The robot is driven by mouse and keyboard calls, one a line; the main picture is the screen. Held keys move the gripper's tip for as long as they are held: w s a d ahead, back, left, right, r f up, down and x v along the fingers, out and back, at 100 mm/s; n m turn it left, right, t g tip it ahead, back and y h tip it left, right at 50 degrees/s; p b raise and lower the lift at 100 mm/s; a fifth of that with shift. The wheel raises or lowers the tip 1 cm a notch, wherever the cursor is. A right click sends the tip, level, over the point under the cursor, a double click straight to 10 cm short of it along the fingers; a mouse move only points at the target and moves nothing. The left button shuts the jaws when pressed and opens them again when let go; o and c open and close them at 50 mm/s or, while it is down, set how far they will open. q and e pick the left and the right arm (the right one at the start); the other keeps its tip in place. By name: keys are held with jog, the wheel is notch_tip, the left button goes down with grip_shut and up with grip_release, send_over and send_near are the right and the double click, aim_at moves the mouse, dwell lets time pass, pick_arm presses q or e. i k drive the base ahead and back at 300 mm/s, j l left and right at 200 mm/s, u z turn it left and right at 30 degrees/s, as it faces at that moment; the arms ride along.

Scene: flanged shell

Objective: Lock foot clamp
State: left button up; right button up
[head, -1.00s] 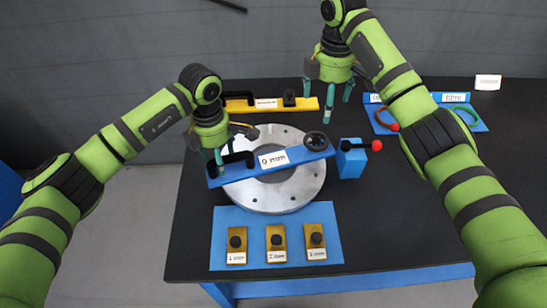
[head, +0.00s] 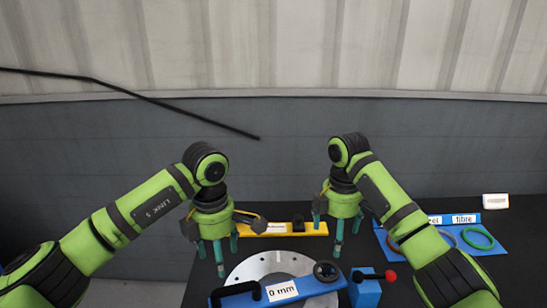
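A blue clamp block (head: 365,291) with a lever ending in a red ball (head: 390,276) stands right of the round metal flange (head: 262,263). The lever points right, roughly level. A blue bar labelled 0 mm (head: 309,285) lies across the flange, with a black handle at its left and a round black knob (head: 326,271) at its right. My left gripper (head: 218,258) hangs open and empty above the flange's left side. My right gripper (head: 338,240) is open and empty, behind and above the clamp block.
A yellow bar (head: 285,229) lies behind the flange. A blue board (head: 488,245) with a green ring (head: 478,238) and another ring, partly behind my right arm, is at the right. A small white block (head: 495,201) stands at the back right. The black table (head: 520,222) is clear at far right.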

aim_at(358, 276)
jog(key=k, duration=1.45)
